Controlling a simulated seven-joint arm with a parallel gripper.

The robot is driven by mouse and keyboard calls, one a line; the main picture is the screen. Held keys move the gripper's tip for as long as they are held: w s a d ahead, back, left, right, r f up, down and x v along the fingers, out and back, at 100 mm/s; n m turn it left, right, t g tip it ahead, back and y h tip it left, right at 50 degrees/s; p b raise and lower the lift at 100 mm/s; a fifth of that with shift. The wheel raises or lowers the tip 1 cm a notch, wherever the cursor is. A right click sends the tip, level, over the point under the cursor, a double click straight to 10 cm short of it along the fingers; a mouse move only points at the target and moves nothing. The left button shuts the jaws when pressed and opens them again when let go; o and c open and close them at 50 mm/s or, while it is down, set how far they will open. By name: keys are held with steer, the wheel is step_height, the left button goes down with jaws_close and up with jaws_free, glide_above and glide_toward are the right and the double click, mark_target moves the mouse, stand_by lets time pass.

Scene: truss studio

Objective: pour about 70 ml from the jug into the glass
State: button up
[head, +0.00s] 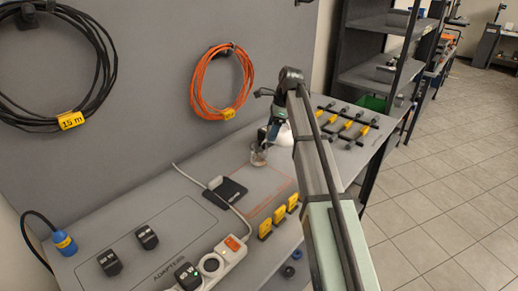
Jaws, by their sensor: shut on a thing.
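My gripper (266,133) is over the far part of the grey bench, shut on the jug. A white rounded body (285,134), which looks like the jug, shows just right of the gripper and is partly hidden by my arm. Its handle, its spout and the liquid in it cannot be made out. The level in the glass is too small to tell, and I cannot see whether any liquid is falling.
On the bench (160,197) are a dark pad (225,190), a white power strip (227,254), black adapters (147,238), a blue plug (64,242), yellow clips (278,214) and several clamps (347,124). An orange cable coil (222,82) hangs on the wall behind. Bare bench lies left of the glass.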

mark_target(281, 135)
steer(key=shift+a, duration=0.15)
steer(key=shift+d+y, duration=0.3)
steer(key=shift+d, duration=0.35)
steer(key=y, duration=0.1)
steer(key=f+y, duration=0.1)
steer(key=y, duration=0.1)
steer(key=shift+d, duration=0.4)
steer(key=shift+d+f+y, duration=0.35)
steer(key=shift+y, duration=0.5)
steer(key=shift+d+f+y, duration=0.35)
steer(key=shift+y, duration=0.5)
steer(key=shift+s+d+f, duration=0.1)
steer(key=shift+d+f+y, duration=0.1)
steer(key=shift+d+y, duration=0.05)
steer(key=shift+y, duration=0.15)
steer(key=shift+d+f+t+y+b, duration=0.15)
steer(key=shift+d+f+y, duration=0.25)
steer(key=shift+d+y, duration=0.5)
steer(key=shift+d+f+t+y+b, duration=0.15)
steer(key=shift+d+f+y, duration=0.25)
steer(key=shift+d+y, duration=0.45)
steer(key=shift+s+d+f+y, duration=0.1)
steer(key=shift+d+f+y, duration=0.2)
steer(key=shift+d+y, duration=0.65)
steer(key=shift+s+d+f+y, duration=0.1)
steer(key=shift+d+f+y, duration=0.2)
steer(key=shift+d+y, duration=0.55)
